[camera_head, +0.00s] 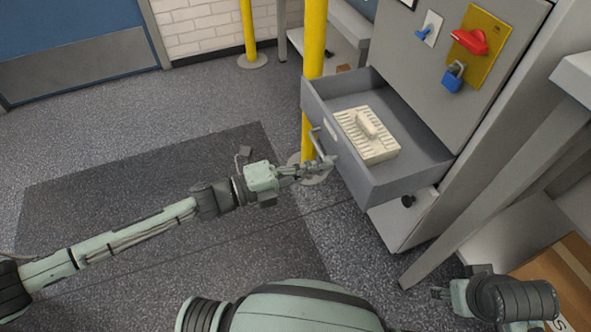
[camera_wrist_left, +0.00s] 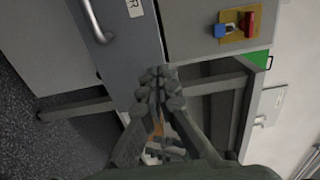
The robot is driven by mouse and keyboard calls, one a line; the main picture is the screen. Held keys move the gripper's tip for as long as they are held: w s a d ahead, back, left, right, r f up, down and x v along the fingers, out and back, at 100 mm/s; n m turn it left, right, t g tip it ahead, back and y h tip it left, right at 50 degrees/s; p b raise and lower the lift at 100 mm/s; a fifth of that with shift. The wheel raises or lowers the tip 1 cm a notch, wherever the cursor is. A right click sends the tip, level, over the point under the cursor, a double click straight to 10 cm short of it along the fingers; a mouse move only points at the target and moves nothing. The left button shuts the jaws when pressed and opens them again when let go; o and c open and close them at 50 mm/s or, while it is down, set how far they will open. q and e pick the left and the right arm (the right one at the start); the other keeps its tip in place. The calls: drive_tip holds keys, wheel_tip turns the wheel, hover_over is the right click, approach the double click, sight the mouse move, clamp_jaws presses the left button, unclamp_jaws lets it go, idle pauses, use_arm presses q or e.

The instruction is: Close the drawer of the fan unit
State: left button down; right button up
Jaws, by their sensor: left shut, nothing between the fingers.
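The grey drawer (camera_head: 352,172) of the fan unit (camera_head: 408,48) stands pulled out, with a pale ribbed block (camera_head: 368,134) inside it. Its bar handle (camera_head: 319,144) is on the front panel, and also shows in the left wrist view (camera_wrist_left: 93,22). My left gripper (camera_head: 330,163) is shut and empty, by the drawer front near the handle's lower end. In the left wrist view my fingertips (camera_wrist_left: 159,78) overlap the edge of the drawer front (camera_wrist_left: 118,55); I cannot tell whether they touch it. My right gripper (camera_head: 438,293) is at the lower right, away from the drawer; its fingers are too small to read.
A yellow post (camera_head: 314,40) stands just behind the drawer. A red switch (camera_head: 470,41) and blue padlock (camera_head: 454,77) are on the cabinet face. A cardboard box (camera_head: 562,277) is at the lower right. The floor left of the drawer is open around a dark mat (camera_head: 110,190).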

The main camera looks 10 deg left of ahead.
sight(352, 157)
use_arm(q)
drive_tip(key=x, duration=0.4)
drive_tip(key=shift+d, duration=0.1)
use_arm(e)
drive_tip(key=shift+w+f, duration=0.3)
drive_tip(key=shift+w, duration=0.1)
drive_tip(key=shift+s+a, duration=0.1)
